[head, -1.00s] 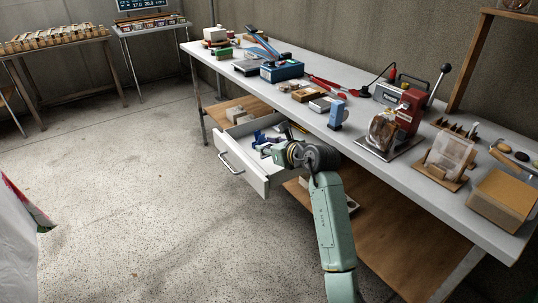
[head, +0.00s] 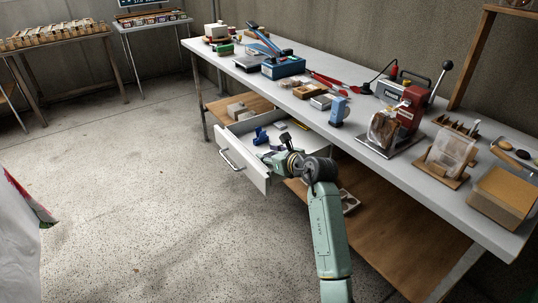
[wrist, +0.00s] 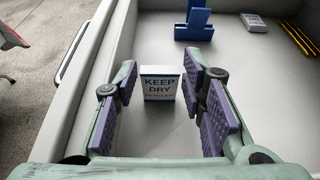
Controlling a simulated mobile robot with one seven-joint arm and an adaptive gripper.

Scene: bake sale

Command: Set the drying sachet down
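The drying sachet (wrist: 161,84) is a small white and blue packet marked "KEEP DRY". In the wrist view it stands upright over the pale floor of the open drawer (wrist: 262,95), near the drawer's front left wall. My gripper (wrist: 160,90) has its purple-padded fingers on either side of the sachet. Narrow gaps show between pads and packet, so the gripper looks open around it. In the head view my gripper (head: 276,152) is low over the drawer's near end (head: 254,171), and the sachet cannot be made out there.
In the drawer, a blue stand (wrist: 193,24), a small grey-white item (wrist: 254,22) and yellow pencils (wrist: 299,38) lie beyond the sachet. The worktop (head: 350,150) above holds tools and a red press (head: 411,110). The drawer floor right of the gripper is clear.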

